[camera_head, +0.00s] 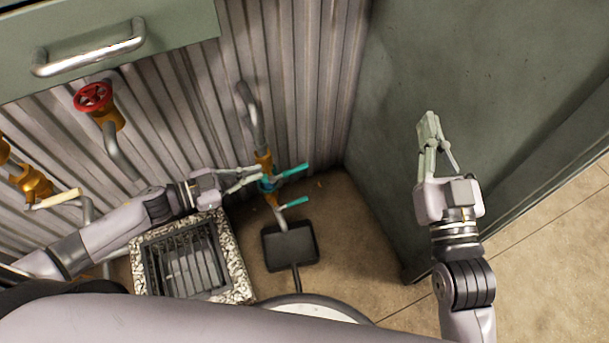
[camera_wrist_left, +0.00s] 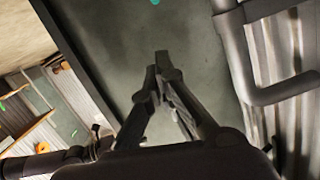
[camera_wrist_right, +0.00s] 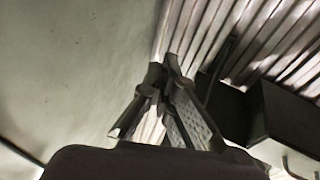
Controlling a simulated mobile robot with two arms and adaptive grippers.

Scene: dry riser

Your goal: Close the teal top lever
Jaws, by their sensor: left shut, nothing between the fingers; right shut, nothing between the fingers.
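The teal top lever (camera_head: 294,171) sticks out to the right, tilted slightly up, from a brass valve on a vertical pipe at the corrugated wall. A second teal lever (camera_head: 295,199) sticks out the same way just below it. My left gripper (camera_head: 258,175) is shut and empty, its fingertips at the left side of the valve. I cannot tell whether they touch it. In the left wrist view the shut fingertips (camera_wrist_left: 163,62) point at a dark panel, with a small teal spot at the top edge. My right gripper (camera_head: 429,122) is shut and empty, away from the levers before the green panel.
A metal handle (camera_head: 90,52) is on a green panel above. A gravel-edged floor grate (camera_head: 138,270) and a dark pan-shaped object (camera_head: 290,245) lie below the levers.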

